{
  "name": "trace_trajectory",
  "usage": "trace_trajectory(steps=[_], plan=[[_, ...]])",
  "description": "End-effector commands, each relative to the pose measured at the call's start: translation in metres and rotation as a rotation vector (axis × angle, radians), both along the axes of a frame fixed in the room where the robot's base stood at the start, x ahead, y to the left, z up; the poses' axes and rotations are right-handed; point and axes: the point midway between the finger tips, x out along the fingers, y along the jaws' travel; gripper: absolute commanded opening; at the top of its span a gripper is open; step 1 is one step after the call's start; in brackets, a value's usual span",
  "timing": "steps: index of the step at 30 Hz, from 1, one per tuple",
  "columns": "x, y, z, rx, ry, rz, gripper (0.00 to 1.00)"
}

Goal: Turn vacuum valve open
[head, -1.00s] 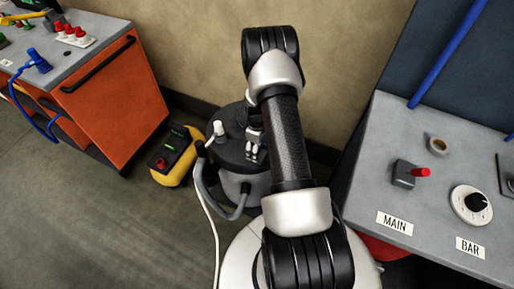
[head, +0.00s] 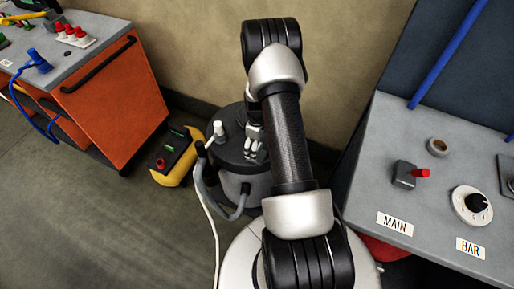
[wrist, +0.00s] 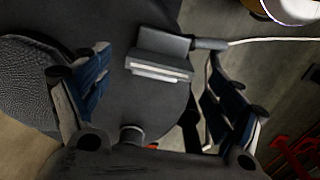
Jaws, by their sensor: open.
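A dark round drum (head: 232,150) stands on the floor by the wall, with a pale upright knob (head: 218,129) on its top left. My gripper (head: 252,138) is over the right part of the drum top, partly behind my arm. In the wrist view my gripper (wrist: 165,100) is open and empty, its blue-padded fingers wide apart. A grey block with a pale strip (wrist: 160,62) lies between and ahead of them on the dark drum top (wrist: 115,95). A short grey cylinder (wrist: 131,134) shows nearer the palm. I cannot tell which part is the vacuum valve.
A yellow-and-black box (head: 176,157) and a grey hose (head: 212,188) sit beside the drum. An orange cabinet (head: 118,100) is at left. A grey panel at right (head: 365,180) carries a red-tipped switch (head: 409,174) and a dial (head: 472,205). Floor at lower left is clear.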

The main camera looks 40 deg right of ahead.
Motion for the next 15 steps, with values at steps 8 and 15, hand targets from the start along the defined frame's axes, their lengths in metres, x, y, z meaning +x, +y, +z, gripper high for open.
trace_trajectory(steps=[8, 15], plan=[[0.001, -0.001, 0.062, -0.003, -0.003, 0.000, 0.87], [0.000, 0.000, 0.092, -0.001, -0.001, 0.001, 0.87]])
